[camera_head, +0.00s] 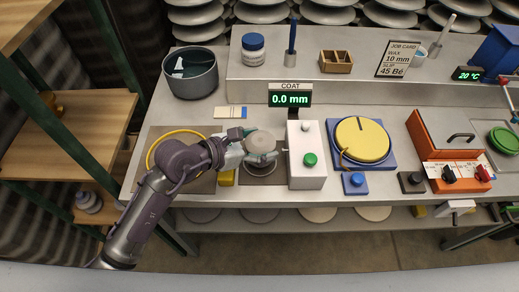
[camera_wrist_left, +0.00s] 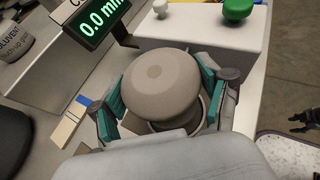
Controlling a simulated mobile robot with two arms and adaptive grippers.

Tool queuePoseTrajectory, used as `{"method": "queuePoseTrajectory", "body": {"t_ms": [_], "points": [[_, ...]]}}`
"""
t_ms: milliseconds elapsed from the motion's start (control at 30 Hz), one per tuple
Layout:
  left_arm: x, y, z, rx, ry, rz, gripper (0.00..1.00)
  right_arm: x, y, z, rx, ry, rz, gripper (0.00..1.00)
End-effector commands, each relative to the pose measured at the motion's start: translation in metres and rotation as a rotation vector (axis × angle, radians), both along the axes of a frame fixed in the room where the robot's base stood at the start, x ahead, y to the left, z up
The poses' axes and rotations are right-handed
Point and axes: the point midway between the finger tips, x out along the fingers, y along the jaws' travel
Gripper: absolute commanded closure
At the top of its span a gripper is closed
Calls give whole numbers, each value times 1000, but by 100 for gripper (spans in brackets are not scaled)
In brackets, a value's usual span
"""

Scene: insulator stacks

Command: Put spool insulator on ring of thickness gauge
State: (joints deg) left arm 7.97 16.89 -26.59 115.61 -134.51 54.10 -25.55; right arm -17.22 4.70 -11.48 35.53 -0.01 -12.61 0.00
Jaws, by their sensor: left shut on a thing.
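The grey spool insulator (camera_head: 261,142) is between the fingers of my left gripper (camera_head: 252,156), beside the white thickness gauge (camera_head: 307,155). In the left wrist view, the gripper's teal pads are shut on the spool (camera_wrist_left: 162,76) from both sides. Its round top faces the camera, and a lower rim shows beneath. The gauge also shows in the wrist view (camera_wrist_left: 200,35), with a green knob. Its display (camera_head: 290,98) reads 0.0 mm. The ring is mostly hidden below the spool; I cannot tell whether they touch.
A dark basin (camera_head: 190,75) stands at the back left. A yellow ring (camera_head: 160,143) lies behind my left arm. A yellow disc on a blue base (camera_head: 362,139) and an orange box (camera_head: 447,145) stand right of the gauge. A raised shelf (camera_head: 330,90) runs behind.

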Motion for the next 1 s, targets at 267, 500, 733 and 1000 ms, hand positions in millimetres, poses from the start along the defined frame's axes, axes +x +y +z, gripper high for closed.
{"method": "queuePoseTrajectory", "body": {"t_ms": [267,500,733,1000], "points": [[0,0,-26,-2,-2,1,78,0,0,-1,0,0,0,60],[0,0,-28,-3,-2,0,78,0,0,-3,0,-1,-1,60],[0,0,-29,0,1,0,0,1,2,-3,2,-1,-1,60],[0,0,-28,0,1,0,0,1,4,-2,5,-1,-3,60]]}}
